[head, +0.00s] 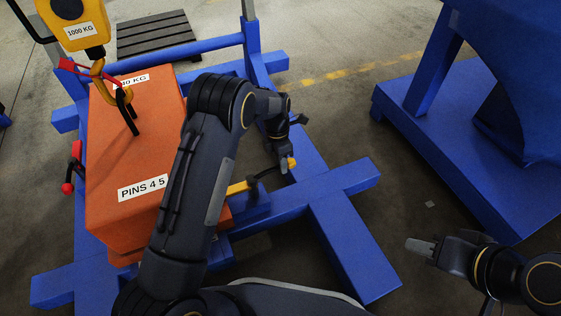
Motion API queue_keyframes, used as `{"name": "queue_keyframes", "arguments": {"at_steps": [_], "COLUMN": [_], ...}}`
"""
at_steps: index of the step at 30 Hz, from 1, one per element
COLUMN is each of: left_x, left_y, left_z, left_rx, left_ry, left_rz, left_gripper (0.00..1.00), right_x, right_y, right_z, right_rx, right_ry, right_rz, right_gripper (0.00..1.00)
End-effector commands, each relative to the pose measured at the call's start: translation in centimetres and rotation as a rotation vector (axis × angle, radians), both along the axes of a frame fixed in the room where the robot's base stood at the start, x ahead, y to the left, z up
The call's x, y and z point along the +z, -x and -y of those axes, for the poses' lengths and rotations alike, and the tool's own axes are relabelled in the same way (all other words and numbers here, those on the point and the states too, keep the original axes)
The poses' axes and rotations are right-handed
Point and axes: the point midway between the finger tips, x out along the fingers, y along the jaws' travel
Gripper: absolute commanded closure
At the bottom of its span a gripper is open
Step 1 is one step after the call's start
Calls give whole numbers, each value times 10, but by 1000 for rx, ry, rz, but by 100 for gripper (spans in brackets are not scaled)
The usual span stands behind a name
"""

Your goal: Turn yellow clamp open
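The yellow clamp (238,188) sits at the right side of the orange counterweight (135,150), by a blue bracket on the blue frame. Its yellow bar points right, and a yellow end (291,163) shows at my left gripper (280,165). My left forearm crosses in front of the counterweight and hides part of the clamp's base. The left fingers are down at the clamp's outer part; whether they are closed on it is not clear. My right gripper (420,246) is at the lower right, away from the clamp, its fingers seemingly together and empty.
A yellow 1000 KG hoist block (75,22) with a hook and red-handled part hangs over the counterweight. Blue frame beams (345,240) lie on the floor around it. A large blue stand (460,150) is at right. A dark pallet (160,38) lies behind.

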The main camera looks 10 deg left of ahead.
Motion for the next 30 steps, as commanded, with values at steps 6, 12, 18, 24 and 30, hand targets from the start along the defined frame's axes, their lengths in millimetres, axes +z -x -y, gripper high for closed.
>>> {"name": "queue_keyframes", "arguments": {"at_steps": [6,12,18,24,30], "left_x": [0,0,1,2,3], "left_y": [0,0,0,2,10], "left_z": [0,0,0,2,7], "left_rx": [-1,-1,-1,-24,-109], "left_ry": [0,0,0,0,0], "left_rz": [0,0,0,-1,-2], "left_gripper": [80,100,100,100,100], "right_x": [0,0,0,3,13], "right_y": [0,0,0,0,0], "right_z": [0,0,0,0,0], "right_rx": [0,0,0,0,0], "right_ry": [0,0,0,0,0], "right_rz": [0,0,0,0,0], "right_gripper": [64,64,64,64,64]}}
